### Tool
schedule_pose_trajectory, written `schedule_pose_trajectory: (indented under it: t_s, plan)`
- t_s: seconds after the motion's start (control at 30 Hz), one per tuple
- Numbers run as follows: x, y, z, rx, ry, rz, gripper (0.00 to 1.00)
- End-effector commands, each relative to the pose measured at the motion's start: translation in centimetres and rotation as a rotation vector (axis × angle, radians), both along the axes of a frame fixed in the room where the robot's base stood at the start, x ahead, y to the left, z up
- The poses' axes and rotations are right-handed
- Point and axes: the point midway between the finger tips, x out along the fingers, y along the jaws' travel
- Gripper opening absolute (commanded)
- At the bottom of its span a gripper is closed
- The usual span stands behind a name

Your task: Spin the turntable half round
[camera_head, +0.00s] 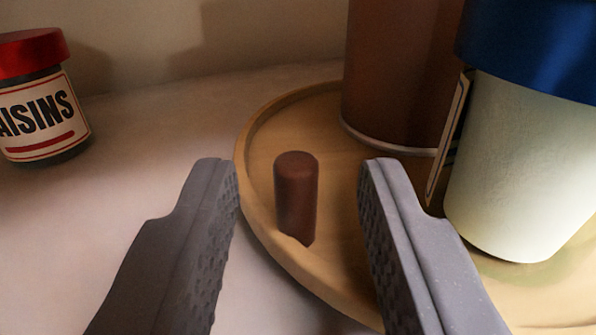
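The turntable (266,118) is a round, light wooden tray with a raised rim, on the right half of the view. A short dark brown peg (296,195) stands upright near its left rim. My gripper (298,172) is open, with one grey finger on each side of the peg in the picture. I see no clear contact between the fingers and the peg. The right finger overlaps the tray in the picture, and the left finger is over the pale surface outside the rim. The tray's right and near parts run out of view.
On the turntable stand a tall brown canister (398,75) and a pale jar (520,165) with a blue lid, close to the right finger in the picture. A raisins jar (45,115) with a red lid stands at far left. The pale surface between is clear.

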Motion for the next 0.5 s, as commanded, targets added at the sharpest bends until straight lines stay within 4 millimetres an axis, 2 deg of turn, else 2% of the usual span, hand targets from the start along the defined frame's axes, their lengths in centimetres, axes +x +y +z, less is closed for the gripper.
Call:
schedule_pose_trajectory:
  t_s: [0.2,0.3,0.33,0.5]
  plan:
    - [0.00,0.05,0.01,0.000,0.000,0.001,0.33]
    - [-0.03,0.08,0.02,0.000,0.000,0.001,0.06]
    - [-0.04,0.08,0.02,0.000,0.000,0.001,0.00]
    - [-0.07,0.08,0.02,0.000,-0.001,0.001,0.00]
